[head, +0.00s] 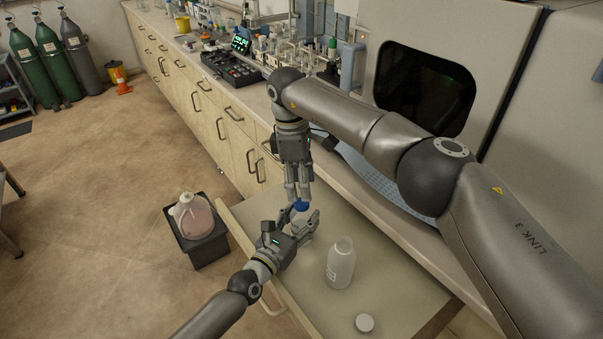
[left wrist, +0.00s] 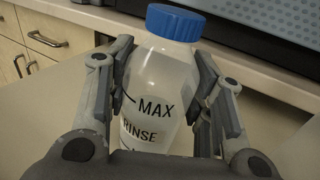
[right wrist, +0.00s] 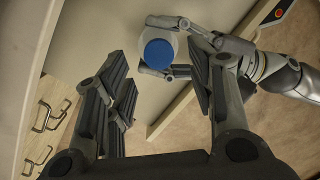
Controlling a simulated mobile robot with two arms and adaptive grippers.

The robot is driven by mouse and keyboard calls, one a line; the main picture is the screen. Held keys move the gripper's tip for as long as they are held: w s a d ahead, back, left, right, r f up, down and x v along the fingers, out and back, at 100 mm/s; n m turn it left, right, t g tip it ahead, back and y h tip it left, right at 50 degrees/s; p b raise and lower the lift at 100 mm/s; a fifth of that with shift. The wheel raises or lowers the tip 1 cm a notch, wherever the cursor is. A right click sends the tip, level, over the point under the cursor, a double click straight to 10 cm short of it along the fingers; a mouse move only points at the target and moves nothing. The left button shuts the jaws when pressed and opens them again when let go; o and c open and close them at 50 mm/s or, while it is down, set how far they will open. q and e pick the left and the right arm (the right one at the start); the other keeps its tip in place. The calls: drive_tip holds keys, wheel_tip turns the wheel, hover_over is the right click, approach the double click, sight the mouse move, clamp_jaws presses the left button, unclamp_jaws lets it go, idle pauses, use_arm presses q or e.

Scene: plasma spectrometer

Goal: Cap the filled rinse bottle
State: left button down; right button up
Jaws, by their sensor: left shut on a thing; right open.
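The rinse bottle (left wrist: 150,100) is translucent, marked "MAX" and "RINSE", and has pale liquid inside. A blue cap (left wrist: 174,22) sits on its neck and looks level. My left gripper (head: 304,217) is shut on the bottle body, one finger on each side, below the cap. In the head view the blue cap (head: 301,206) shows just under the right gripper (head: 298,192). My right gripper is open and points down. In the right wrist view the cap (right wrist: 159,53) appears between its open fingers, seemingly beyond the fingertips. Whether the cap is tightened cannot be told.
An open white bottle (head: 341,262) stands on the pulled-out surface (head: 395,285), with a loose white cap (head: 364,322) near it. A jug (head: 192,216) sits in a black bin (head: 205,247) on the floor. The bench (head: 350,175) and large instrument (head: 500,60) stand behind.

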drive_tip(key=n, duration=0.3)
drive_tip(key=shift+r+n, duration=0.1)
drive_tip(key=shift+n, duration=0.3)
drive_tip(key=n, duration=0.5)
drive_tip(key=shift+r+n, duration=0.15)
drive_tip(key=shift+n, duration=0.15)
drive_tip(key=n, duration=0.5)
drive_tip(key=shift+r+y, duration=0.15)
drive_tip(key=shift+y, duration=0.15)
drive_tip(key=n, duration=0.6)
drive_tip(key=shift+r, duration=0.2)
drive_tip(key=n, duration=0.3)
drive_tip(key=shift+r+n, duration=0.15)
drive_tip(key=shift+n, duration=0.15)
drive_tip(key=n, duration=0.5)
drive_tip(key=shift+r+n+t, duration=0.2)
drive_tip(key=shift+n+t, duration=0.1)
drive_tip(key=n, duration=0.5)
drive_tip(key=shift+s+r+y, duration=0.1)
drive_tip(key=shift+r+y, duration=0.15)
drive_tip(key=shift+y, duration=0.05)
drive_tip(key=n, duration=0.5)
drive_tip(key=shift+d+r+n, duration=0.1)
drive_tip(key=shift+r+n, duration=0.1)
drive_tip(key=shift+n, duration=0.1)
